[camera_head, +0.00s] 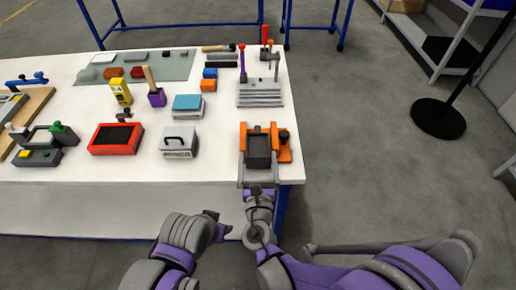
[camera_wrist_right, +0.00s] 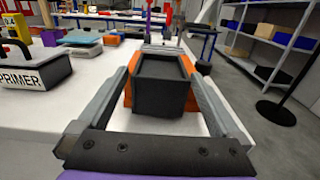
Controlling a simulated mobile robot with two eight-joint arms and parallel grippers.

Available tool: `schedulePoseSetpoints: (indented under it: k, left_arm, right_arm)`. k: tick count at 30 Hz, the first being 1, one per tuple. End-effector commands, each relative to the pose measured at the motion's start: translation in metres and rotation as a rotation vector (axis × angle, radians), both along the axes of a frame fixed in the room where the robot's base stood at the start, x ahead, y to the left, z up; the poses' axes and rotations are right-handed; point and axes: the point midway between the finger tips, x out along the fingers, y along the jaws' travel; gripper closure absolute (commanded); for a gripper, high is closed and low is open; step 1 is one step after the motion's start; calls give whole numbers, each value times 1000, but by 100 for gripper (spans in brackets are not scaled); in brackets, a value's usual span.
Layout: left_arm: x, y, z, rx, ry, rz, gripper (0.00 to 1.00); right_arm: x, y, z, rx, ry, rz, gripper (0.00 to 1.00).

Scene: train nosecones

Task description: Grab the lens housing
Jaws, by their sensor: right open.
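The lens housing appears to be the dark grey open-topped box (camera_head: 258,152) seated in an orange fixture (camera_head: 284,154) at the table's front right corner. In the right wrist view the dark box (camera_wrist_right: 160,92) fills the middle, with orange fixture parts (camera_wrist_right: 128,94) beside it. My right gripper (camera_head: 258,164) is open, its fingers reaching forward on either side of the box. In the wrist view a gap shows between the box and the right finger; contact is unclear. My left arm (camera_head: 190,235) is folded in front of the table; its jaws are not clearly visible.
A grey slotted block (camera_head: 260,94) stands behind the fixture. A grey box with a black handle (camera_head: 180,141) and a red tray (camera_head: 116,139) are to the left. A black round stand base (camera_head: 438,118) is on the floor at right. Bare tabletop lies left of the fixture.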

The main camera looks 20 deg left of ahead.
Motion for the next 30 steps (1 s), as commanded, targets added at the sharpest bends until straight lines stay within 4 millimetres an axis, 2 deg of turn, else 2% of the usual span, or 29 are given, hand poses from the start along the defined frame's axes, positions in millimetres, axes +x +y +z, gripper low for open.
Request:
schedulePoseSetpoints:
  k: [7, 14, 17, 28, 30]
  left_arm:
    - [2, 0, 9, 0, -3, 0, 50]
    - [2, 0, 9, 0, -3, 0, 50]
    - [2, 0, 8, 0, -3, 0, 50]
    - [2, 0, 8, 0, -3, 0, 50]
    - [2, 0, 8, 0, -3, 0, 50]
  right_arm:
    - [36, 9, 0, 0, -1, -2, 0]
    - [40, 10, -1, 1, 0, 0, 0]
    - [40, 10, -1, 1, 0, 0, 14]
    - [40, 10, -1, 1, 0, 0, 81]
    - [40, 10, -1, 1, 0, -1, 83]
